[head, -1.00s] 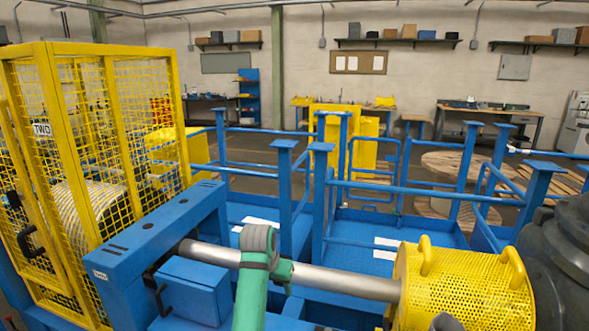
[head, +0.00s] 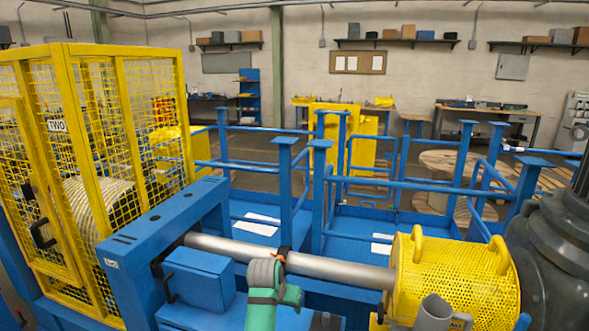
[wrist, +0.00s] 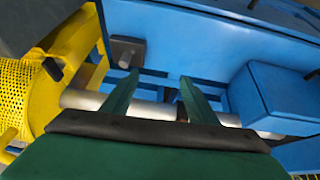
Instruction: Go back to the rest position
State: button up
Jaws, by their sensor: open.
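My green arm with its grey wrist (head: 265,273) reaches in from the bottom of the head view, in front of a bare metal shaft (head: 335,268). The fingertips cannot be made out there. In the wrist view my gripper (wrist: 158,85) has two green fingers spread apart with nothing held between them. The shaft (wrist: 148,111) passes behind the fingers in that view; whether they touch it I cannot tell. A dark band sits on the shaft by the right finger. In the head view an orange and dark band (head: 283,251) shows on the shaft just above my wrist.
A yellow perforated guard (head: 455,275) stands at the shaft's right end, a blue housing (head: 165,235) and blue box (head: 197,278) at its left. A yellow mesh cage (head: 125,130) is far left. Blue railings (head: 400,187) stand behind.

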jog(key=s+d+f+n+t, duration=0.15)
jog(key=s+d+f, duration=0.25)
jog(key=s+f, duration=0.55)
jog(key=s+d+f+n+t, duration=0.15)
jog(key=s+d+f, duration=0.35)
jog(key=f, duration=0.7)
jog(key=s+a+f+t, duration=0.1)
jog(key=s+f+t, duration=0.1)
jog(key=s, duration=0.9)
jog(key=s+a+r+t+y, duration=0.15)
jog(key=s+r, duration=0.35)
jog(key=s, duration=0.8)
jog(key=s+a+r+t+y, duration=0.1)
jog(key=s+a+r+t, duration=0.3)
jog(key=s, duration=0.9)
jog(key=s+r, duration=0.5)
jog(key=r, duration=0.4)
jog(key=shift+s+d+r, duration=0.15)
jog(key=shift+s+d, duration=0.1)
jog(key=shift+s, duration=0.05)
jog(key=shift+h, duration=0.25)
